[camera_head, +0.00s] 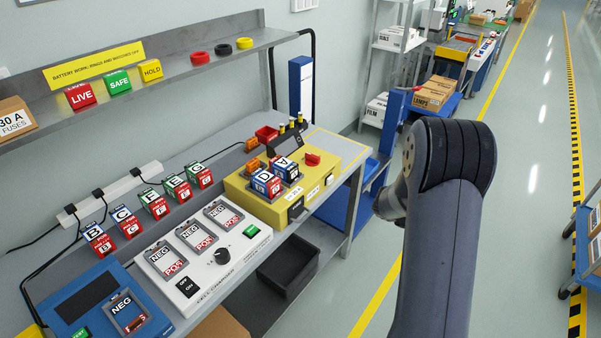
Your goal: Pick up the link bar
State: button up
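I cannot pick out a link bar for certain in this view. The yellow box (320,180) on the bench carries two blocks lettered D (266,184) and A (286,169), standing side by side. It also carries a red knob (312,160) and an orange part (279,165). Another small orange piece (252,144) lies behind the box, too small to identify. My arm rises at the right, in front of the aisle, and its upper part bends away to the left. My gripper is not in view, so its opening and contents cannot be seen.
A white charger (219,266) with several NEG/POS slots and a blue tester (97,299) stand on the bench. Several lettered blocks line a power strip (115,192). A shelf (150,83) overhangs the back, holding coloured rings. A black bin (288,270) sits below. The aisle is clear.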

aim_at(252, 165)
jog(key=u, duration=1.65)
jog(key=i+l+u, duration=0.3)
jog(key=l, duration=0.3)
jog(key=i+l+u, duration=0.3)
jog(key=l, duration=0.4)
jog(key=i, duration=0.05)
